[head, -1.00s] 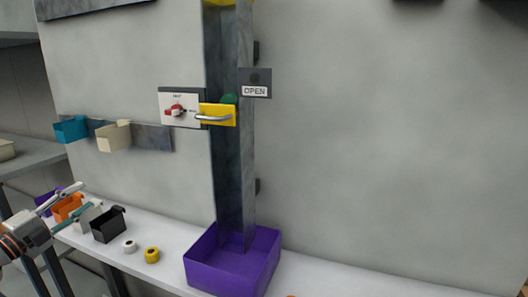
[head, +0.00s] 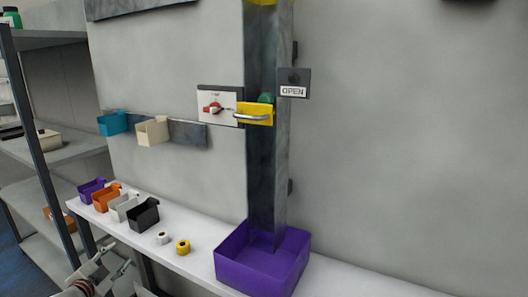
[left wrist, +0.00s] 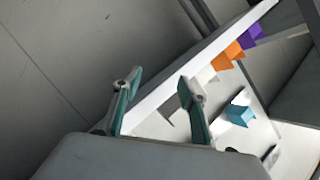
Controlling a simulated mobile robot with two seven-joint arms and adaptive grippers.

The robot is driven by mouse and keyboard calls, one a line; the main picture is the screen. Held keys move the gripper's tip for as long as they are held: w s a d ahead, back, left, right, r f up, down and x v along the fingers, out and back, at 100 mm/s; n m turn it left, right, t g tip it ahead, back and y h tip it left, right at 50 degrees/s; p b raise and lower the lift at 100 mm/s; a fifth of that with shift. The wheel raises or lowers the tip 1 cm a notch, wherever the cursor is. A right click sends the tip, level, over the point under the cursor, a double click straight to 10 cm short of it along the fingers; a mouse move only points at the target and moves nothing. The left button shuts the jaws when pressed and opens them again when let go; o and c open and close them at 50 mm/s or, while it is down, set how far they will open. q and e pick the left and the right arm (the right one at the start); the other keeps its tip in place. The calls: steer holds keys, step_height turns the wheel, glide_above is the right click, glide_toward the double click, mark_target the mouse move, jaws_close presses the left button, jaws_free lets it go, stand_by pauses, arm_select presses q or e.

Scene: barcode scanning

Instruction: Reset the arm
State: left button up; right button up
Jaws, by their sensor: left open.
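My left gripper (head: 108,268) is at the bottom left of the head view, below and in front of the white shelf's edge. In the left wrist view its two teal-padded fingers (left wrist: 160,105) stand apart with nothing between them. It is open and touches none of the bins. My right gripper is not in the frames.
The white shelf (head: 205,262) holds small purple, orange, white and black (head: 143,214) bins, a white roll, a yellow roll (head: 182,247) and a large purple bin (head: 230,274) under a metal chute (head: 266,160). Storage racks (head: 75,150) stand at the left.

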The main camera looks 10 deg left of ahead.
arm_select(q)
steer(key=s+d+f+g+h, duration=0.2)
steer(key=s+d+f, duration=0.6)
steer(key=d+f, duration=0.4)
steer(key=s+d+f+n+g+h, duration=0.1)
steer(key=s+d+f, duration=0.4)
steer(key=s+d, duration=0.6)
steer(key=s+d+f+n+g+h, duration=0.1)
steer(key=s+d+f+n, duration=0.2)
steer(key=s+d, duration=0.8)
steer(key=shift+f+h, duration=0.3)
steer(key=shift+f, duration=0.65)
steer(key=shift+d, duration=0.1)
steer(key=shift+c, duration=0.4)
